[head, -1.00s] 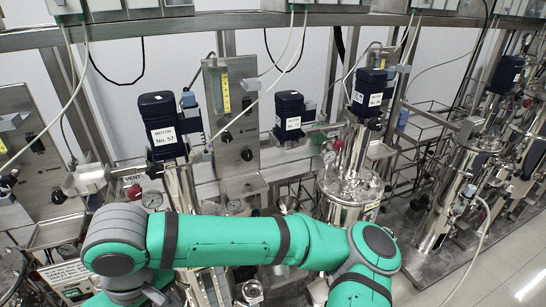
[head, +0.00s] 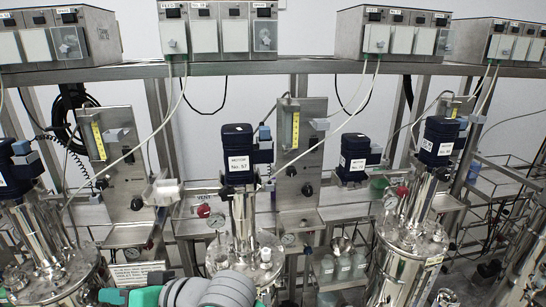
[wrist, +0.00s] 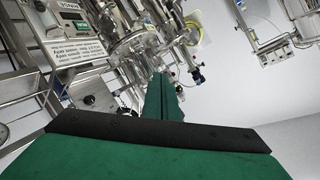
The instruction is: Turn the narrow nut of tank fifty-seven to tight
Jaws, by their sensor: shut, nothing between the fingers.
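Motor No. 57 (head: 238,163) is a dark blue box with a white label in the head view, upright on a steel column. Below it stands its shiny steel tank (head: 268,245), with several small fittings on the lid. I cannot make out which fitting is the narrow nut. My gripper (wrist: 160,76) shows in the wrist view as green fingers, shut and empty. It points at blurred steel pipework (wrist: 135,45), and I cannot tell that it touches anything. It is not visible in the head view.
Other steel tanks stand at the left (head: 75,265) and right (head: 405,265). Behind them are a panel with a yellow gauge (head: 296,130), a red-knobbed valve (head: 204,211) and bottles (head: 343,268). Control boxes (head: 388,35) sit on a high rail with hanging cables.

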